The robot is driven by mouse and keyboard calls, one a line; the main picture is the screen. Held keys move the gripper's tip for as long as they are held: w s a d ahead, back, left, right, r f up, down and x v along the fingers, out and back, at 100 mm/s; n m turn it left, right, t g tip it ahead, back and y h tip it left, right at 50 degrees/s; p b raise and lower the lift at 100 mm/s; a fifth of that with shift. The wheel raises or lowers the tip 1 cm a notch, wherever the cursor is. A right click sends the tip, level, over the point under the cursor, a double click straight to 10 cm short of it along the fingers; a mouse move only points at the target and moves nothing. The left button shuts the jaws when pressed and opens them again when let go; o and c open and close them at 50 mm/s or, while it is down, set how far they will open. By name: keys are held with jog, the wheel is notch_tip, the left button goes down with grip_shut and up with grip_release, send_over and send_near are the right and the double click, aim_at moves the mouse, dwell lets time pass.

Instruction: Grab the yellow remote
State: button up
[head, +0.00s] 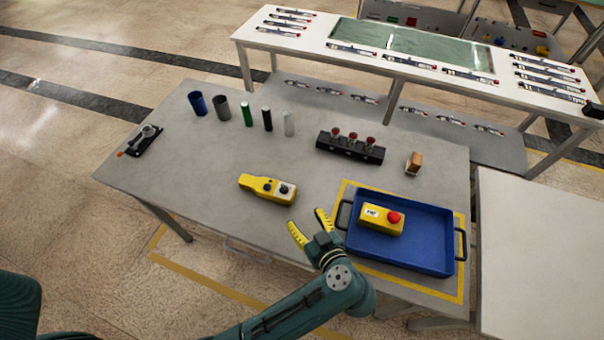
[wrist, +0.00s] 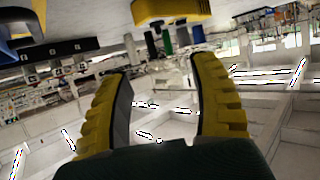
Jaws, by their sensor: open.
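The yellow remote (head: 267,188) lies flat on the grey table (head: 180,160), left of the blue tray. It has a narrow left end and dark and light controls at its right end. In the wrist view the yellow remote (wrist: 170,12) shows at the top edge, partly cut off, beyond the fingertips. My gripper (head: 308,221) has yellow fingers spread apart, with nothing between them. It is at the table's front edge, in front of and right of the remote, apart from it. In the wrist view my gripper (wrist: 160,68) is also open and empty.
A blue tray (head: 440,222) holding a yellow box with a red button (head: 382,219) stands close right of my gripper. A black block with red knobs (head: 350,147) and several cylinders, including a blue cup (head: 197,103), stand farther back.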

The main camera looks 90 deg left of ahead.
aim_at(284, 188)
jog(key=b+x, duration=0.2)
jog(key=x, duration=1.4)
jog(key=shift+s+a+f, duration=0.15)
jog(key=shift+a, duration=0.2)
jog(key=shift+c, duration=0.5)
grip_shut()
